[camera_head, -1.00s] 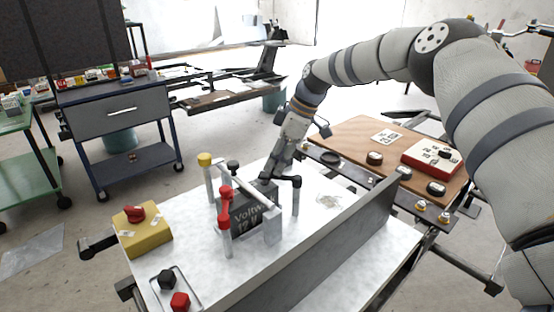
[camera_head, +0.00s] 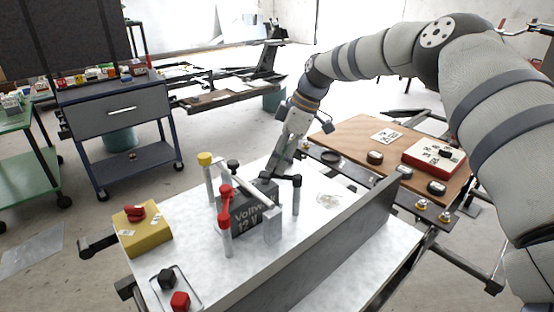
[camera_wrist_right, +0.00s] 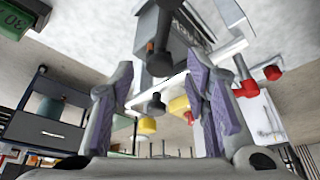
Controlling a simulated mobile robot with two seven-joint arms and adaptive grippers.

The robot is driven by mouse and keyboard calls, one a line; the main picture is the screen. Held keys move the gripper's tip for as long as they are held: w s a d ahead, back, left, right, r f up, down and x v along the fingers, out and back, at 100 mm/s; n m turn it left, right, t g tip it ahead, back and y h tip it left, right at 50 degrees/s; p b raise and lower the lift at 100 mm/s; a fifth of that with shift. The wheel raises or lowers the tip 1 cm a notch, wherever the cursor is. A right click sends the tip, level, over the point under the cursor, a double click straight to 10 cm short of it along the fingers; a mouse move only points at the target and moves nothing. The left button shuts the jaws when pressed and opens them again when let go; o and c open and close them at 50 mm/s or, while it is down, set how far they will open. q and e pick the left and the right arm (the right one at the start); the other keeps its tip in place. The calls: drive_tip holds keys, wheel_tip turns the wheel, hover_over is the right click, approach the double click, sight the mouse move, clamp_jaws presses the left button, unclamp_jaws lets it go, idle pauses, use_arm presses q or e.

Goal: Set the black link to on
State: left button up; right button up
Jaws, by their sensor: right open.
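A grey battery box (camera_head: 244,216) marked "Volt… 12 V" stands on the white bench top (camera_head: 330,235). The black link (camera_head: 283,179) is a dark arm with a round cap on a pale post at the box's right back; it lies roughly level, pointing left over the box. A red link (camera_head: 225,207) hangs down on a post at the box's front. My right gripper (camera_head: 279,167) is just behind the black link, apparently empty. In the right wrist view its fingers (camera_wrist_right: 163,95) are spread, with a dark lever-like part (camera_wrist_right: 159,50) between and beyond them. Contact is unclear.
A yellow-capped post (camera_head: 205,159) and a smaller black knob (camera_head: 233,165) stand near the box. A yellow block with a red knob (camera_head: 143,230) sits at left. A grey upright panel (camera_head: 335,240) edges the bench at right. A wooden board (camera_head: 350,136) lies behind.

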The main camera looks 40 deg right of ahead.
drive_tip(key=v, duration=1.1)
drive_tip(key=shift+s+f, duration=0.1)
